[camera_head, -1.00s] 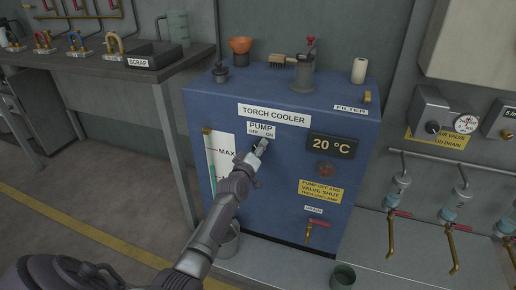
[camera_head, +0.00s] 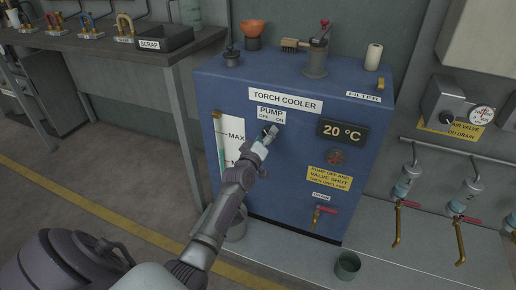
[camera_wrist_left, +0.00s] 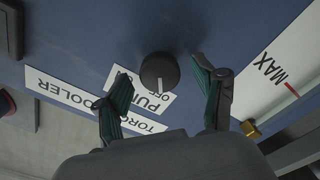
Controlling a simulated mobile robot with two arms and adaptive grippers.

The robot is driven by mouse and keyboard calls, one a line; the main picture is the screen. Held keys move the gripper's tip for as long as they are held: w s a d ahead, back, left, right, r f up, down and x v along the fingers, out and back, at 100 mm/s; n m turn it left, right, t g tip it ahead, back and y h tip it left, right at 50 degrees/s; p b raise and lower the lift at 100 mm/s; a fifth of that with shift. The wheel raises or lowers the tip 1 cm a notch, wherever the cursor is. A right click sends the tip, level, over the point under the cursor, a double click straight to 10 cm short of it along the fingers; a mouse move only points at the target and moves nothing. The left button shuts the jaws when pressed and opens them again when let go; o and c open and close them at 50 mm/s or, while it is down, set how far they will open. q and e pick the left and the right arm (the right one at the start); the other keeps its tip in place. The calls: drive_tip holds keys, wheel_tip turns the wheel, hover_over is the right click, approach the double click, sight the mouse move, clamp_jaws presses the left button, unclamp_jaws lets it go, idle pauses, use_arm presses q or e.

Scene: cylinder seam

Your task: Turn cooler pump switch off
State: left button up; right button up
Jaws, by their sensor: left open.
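The blue torch cooler (camera_head: 290,190) stands against the wall. Its white pump label (camera_head: 271,115) reads OFF at left and ON at right. My left gripper (camera_head: 267,134) is just under this label in the head view and hides most of the switch there. In the left wrist view, the pump switch (camera_wrist_left: 158,72) is a round dark knob on the blue panel. Its white mark points toward the label, near the word OFF. The open fingers of the left gripper (camera_wrist_left: 161,76) stand on either side of the knob, apart from it. My right gripper is not in view.
A 20 °C display (camera_head: 342,131), a red drain valve (camera_head: 322,211) and a level gauge (camera_head: 231,150) are on the cooler's front. A workbench (camera_head: 110,45) is at left, and a green cup (camera_head: 347,266) stands below.

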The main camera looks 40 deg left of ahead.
use_arm(q)
drive_tip(key=v, duration=1)
drive_tip(key=shift+w, duration=0.1)
